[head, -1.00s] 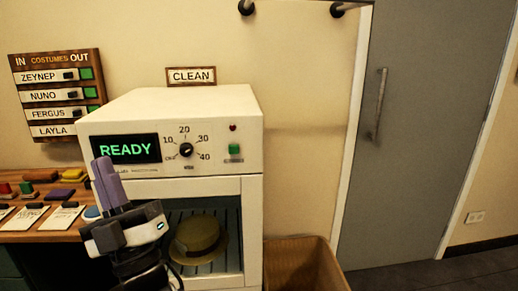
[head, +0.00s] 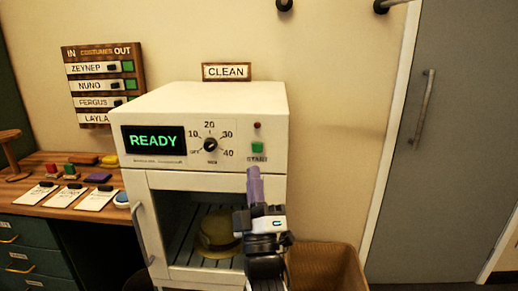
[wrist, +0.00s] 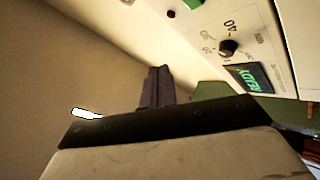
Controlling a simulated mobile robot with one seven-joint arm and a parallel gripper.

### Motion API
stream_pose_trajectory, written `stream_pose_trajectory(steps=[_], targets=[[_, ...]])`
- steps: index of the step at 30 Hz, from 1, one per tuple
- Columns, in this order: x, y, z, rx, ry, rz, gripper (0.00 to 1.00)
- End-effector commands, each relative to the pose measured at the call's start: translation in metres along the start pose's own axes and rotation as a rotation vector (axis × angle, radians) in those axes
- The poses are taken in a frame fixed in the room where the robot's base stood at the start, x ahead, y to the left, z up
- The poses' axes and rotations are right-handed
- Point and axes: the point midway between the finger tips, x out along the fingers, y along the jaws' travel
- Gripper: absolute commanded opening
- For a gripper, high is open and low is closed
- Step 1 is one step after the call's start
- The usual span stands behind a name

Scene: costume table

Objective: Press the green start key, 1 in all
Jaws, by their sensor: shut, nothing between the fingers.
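The green start key (head: 257,147) is on the right of the white machine's (head: 230,100) front panel, above the label START. It also shows at the top edge of the wrist view (wrist: 193,3). My gripper (head: 254,170), with purple-grey fingers, is shut and empty. In the head view its tips point up just below the key and the label. In the wrist view the fingers (wrist: 157,85) appear apart from the panel, with a gap to the key. The display (head: 154,141) reads READY. A dial (head: 210,145) sits mid-panel, and a dark red lamp (head: 257,125) is above the key.
A hat (head: 217,230) lies inside the machine behind its front. A woven basket (head: 328,262) stands at the lower right. A wooden table (head: 60,205) with cards and coloured blocks is on the left. A grey door (head: 455,150) is at the right.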

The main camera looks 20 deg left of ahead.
Motion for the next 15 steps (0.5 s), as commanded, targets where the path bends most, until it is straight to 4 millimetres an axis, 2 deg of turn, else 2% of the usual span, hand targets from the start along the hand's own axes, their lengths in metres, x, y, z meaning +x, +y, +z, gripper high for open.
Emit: stream_pose_trajectory(steps=[7,15], targets=[[0.008,-0.005,0.005,0.002,0.002,0.001,0.0],[0.034,-0.024,0.024,0.001,0.002,0.002,0.0]])
